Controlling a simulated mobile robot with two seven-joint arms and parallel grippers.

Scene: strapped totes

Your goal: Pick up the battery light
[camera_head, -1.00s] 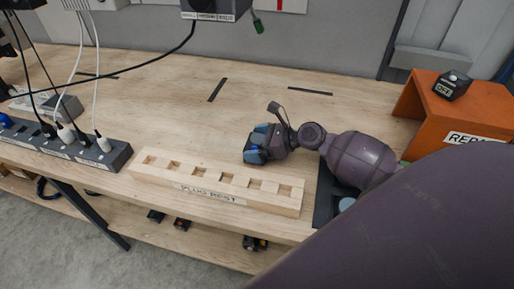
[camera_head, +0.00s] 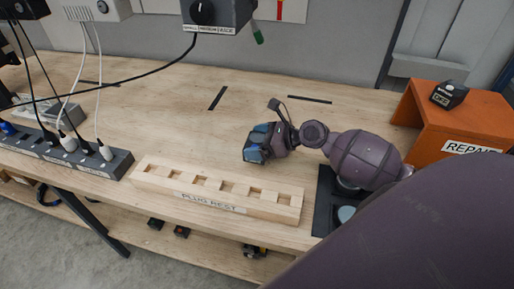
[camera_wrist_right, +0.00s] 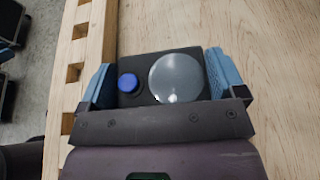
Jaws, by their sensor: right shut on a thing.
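The battery light (camera_wrist_right: 160,78) shows in the right wrist view as a black box with a blue button and a round grey lens. My right gripper (camera_wrist_right: 160,85) has one blue finger on each side of it and is shut on it. In the head view my right gripper (camera_head: 257,150) is low over the table just behind the plug rest. The light is mostly hidden there by the fingers. I cannot tell whether it touches the table. My left gripper is not in view.
The wooden plug rest (camera_head: 215,187) lies along the table's front edge, close to the gripper. A black tray (camera_head: 325,207) with round pale discs is to its right. An orange repair stand (camera_head: 440,130) holds a black device. A power strip (camera_head: 85,165) with cables is at left.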

